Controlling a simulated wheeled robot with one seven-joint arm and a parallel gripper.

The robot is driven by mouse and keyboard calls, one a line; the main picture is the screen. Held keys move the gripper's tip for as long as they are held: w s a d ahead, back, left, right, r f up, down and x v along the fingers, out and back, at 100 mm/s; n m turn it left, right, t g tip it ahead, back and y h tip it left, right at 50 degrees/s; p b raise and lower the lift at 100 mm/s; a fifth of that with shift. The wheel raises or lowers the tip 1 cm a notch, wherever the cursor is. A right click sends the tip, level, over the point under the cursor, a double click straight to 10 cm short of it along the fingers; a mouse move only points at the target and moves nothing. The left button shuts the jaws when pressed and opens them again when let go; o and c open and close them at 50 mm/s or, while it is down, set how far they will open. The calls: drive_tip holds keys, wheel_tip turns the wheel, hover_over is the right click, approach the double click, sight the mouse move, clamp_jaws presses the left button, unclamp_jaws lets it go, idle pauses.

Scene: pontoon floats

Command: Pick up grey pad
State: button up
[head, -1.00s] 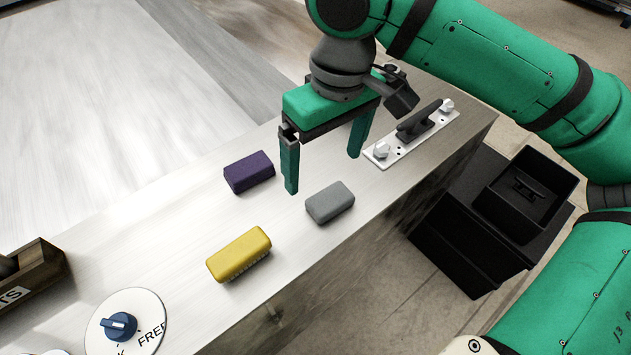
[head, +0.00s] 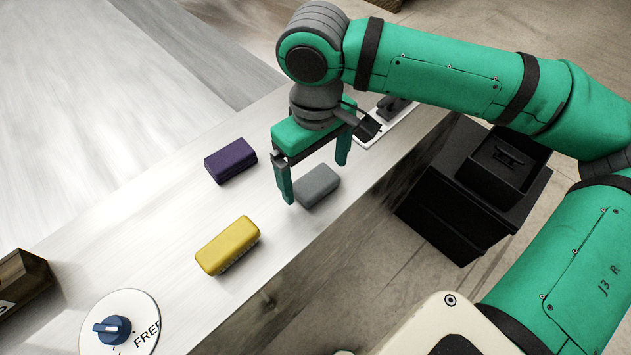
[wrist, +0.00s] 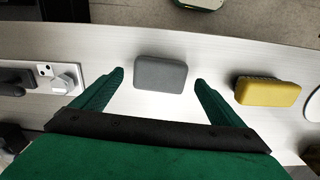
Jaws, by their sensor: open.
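The grey pad (head: 317,186) lies flat on the pale metal bench top, close to its front edge. In the wrist view the grey pad (wrist: 161,74) appears centred between the fingertips and beyond them. My gripper (head: 315,182) is open and empty, with its fingers pointing down over the pad. In the head view one finger is at the pad's left side and the other is behind it. Both fingers also show in the wrist view (wrist: 160,78), spread wider than the pad. I cannot tell the exact height of the fingertips above the bench.
A purple pad (head: 231,160) lies left of the gripper, and a yellow pad (head: 228,246) lies nearer the front. A dial (head: 112,330) is at lower left. A metal plate with a black handle (head: 391,108) is behind the gripper. Black bins (head: 470,190) stand beside the bench.

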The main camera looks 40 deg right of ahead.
drive_tip(key=shift+f, duration=0.7)
drive_tip(key=c, duration=1.1)
drive_tip(key=shift+c, duration=0.2)
drive_tip(key=shift+r, duration=0.1)
drive_tip(key=shift+r, duration=0.5)
drive_tip(key=s+d+r, duration=0.5)
drive_tip(key=d+r, duration=0.7)
drive_tip(key=d, duration=0.1)
drive_tip(key=shift+o, duration=0.6)
drive_tip(key=shift+w+d+f, duration=0.1)
drive_tip(key=shift+w, duration=0.05)
